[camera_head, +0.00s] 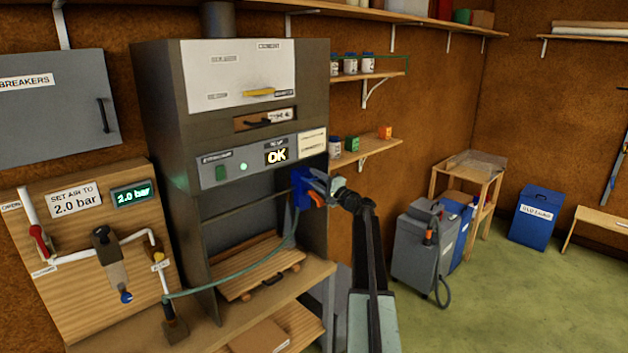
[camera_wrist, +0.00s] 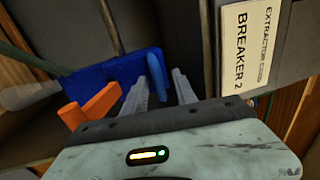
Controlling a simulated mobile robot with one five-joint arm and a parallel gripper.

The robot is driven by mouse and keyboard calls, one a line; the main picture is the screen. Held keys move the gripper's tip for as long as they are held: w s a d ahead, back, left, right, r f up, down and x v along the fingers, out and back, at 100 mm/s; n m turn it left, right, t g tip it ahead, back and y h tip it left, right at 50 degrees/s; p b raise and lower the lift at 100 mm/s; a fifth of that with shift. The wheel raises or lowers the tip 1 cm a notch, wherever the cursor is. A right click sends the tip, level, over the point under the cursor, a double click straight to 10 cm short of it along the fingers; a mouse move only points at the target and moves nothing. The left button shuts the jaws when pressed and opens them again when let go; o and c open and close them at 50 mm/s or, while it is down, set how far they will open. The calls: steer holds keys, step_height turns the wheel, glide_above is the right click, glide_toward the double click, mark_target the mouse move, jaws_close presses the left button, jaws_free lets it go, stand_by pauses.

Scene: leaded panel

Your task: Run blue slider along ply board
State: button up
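A ply board (camera_head: 70,232) stands at the left in the head view, with an air gauge and pipe fittings on it. A small blue knob (camera_head: 126,297) sits low on it, under a grey fitting; I cannot tell whether it slides. A blue block with an orange part (camera_head: 300,188) is at the cabinet's right side, far from this board. A blue upright piece (camera_wrist: 156,76) stands between my two fingers, with a gap at the right finger. My gripper (camera_head: 325,186) looks open.
A green hose (camera_head: 240,280) runs from the blue block to a fitting on the board. A breaker label (camera_wrist: 248,45) is close by on the right.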

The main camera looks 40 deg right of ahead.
steer(key=b+v, duration=0.1)
steer(key=v, duration=0.6)
steer(key=shift+s, duration=0.35)
steer(key=shift+d, duration=0.1)
steer(key=a+f+n+g+y+b, duration=0.1)
steer(key=a+f+n+g+y, duration=0.2)
steer(key=a+f, duration=0.7)
steer(key=a+f+n+g+y+b, duration=0.1)
steer(key=a+f+n+g+b, duration=0.2)
steer(key=a, duration=1.4)
steer(key=a+f+n+g+y, duration=0.2)
steer(key=a+f+n+g, duration=0.4)
steer(key=a, duration=0.7)
steer(key=s+a+f+n+g+h+b, duration=0.25)
steer(key=s+a+f+g, duration=0.25)
steer(key=s+a+f, duration=0.8)
steer(key=s+a+f+n+g+h+b, duration=0.1)
steer(key=s+a+f+n+g+h, duration=0.1)
steer(key=s, duration=0.6)
steer(key=a+f+g+h, duration=0.1)
steer(key=a+h, duration=0.1)
steer(key=h, duration=0.1)
